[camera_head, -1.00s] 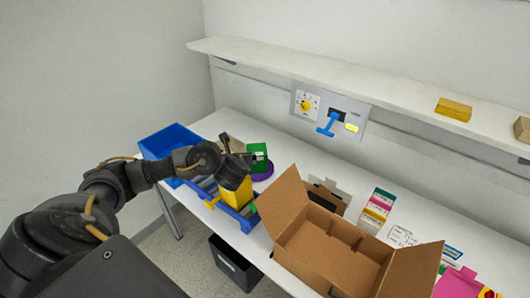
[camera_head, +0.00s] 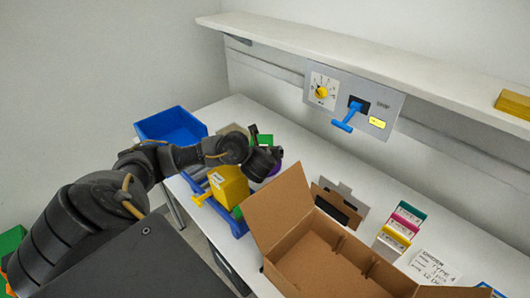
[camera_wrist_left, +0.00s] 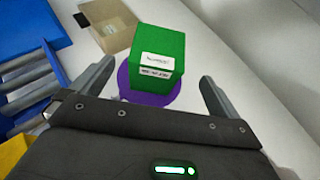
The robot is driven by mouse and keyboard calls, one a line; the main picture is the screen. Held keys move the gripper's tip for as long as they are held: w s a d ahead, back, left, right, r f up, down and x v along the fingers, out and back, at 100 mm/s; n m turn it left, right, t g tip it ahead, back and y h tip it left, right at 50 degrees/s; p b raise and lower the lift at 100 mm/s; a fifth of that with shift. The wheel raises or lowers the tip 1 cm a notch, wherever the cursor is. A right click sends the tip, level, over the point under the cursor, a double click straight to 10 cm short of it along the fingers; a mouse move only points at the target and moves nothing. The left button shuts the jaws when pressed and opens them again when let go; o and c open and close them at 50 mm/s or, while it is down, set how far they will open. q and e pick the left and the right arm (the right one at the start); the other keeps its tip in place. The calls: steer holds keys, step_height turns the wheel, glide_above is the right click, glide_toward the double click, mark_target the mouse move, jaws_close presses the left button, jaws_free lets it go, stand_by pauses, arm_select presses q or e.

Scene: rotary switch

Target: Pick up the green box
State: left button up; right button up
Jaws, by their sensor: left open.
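The green box (camera_wrist_left: 160,45) stands on a round purple base (camera_wrist_left: 150,90) in the left wrist view, with a white label on its near face. In the head view only a small part of the green box (camera_head: 265,139) shows past my left arm. My left gripper (camera_wrist_left: 155,75) is open, and its two fingers lie on either side of the box and base, nearer to the camera. The box is not held. My left gripper (camera_head: 268,155) also shows in the head view, where its fingers are hard to make out. My right gripper is in neither view.
A blue bin (camera_head: 172,127) and a yellow box (camera_head: 228,188) stand near my left arm. An open cardboard box (camera_head: 280,215) stands to the right. A shelf (camera_head: 400,75) runs above the table (camera_head: 330,160), with a switch panel (camera_head: 350,100) below it.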

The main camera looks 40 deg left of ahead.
mark_target(262, 144)
arm_select(q)
steer(key=b+x, duration=0.5)
steer(key=x, duration=0.1)
steer(key=shift+w+a+f, duration=0.1)
steer(key=shift+a+f, duration=0.05)
steer(key=shift+a, duration=0.1)
steer(key=shift+w+a+f, duration=0.15)
steer(key=shift+w+a, duration=0.15)
steer(key=shift+w, duration=0.05)
steer(key=shift+s, duration=0.1)
steer(key=shift+c, duration=0.9)
steer(key=c, duration=1.4)
step_height(262, 144, up, 10)
steer(key=p, duration=0.6)
steer(key=shift+p, duration=0.3)
steer(key=shift+c, duration=0.2)
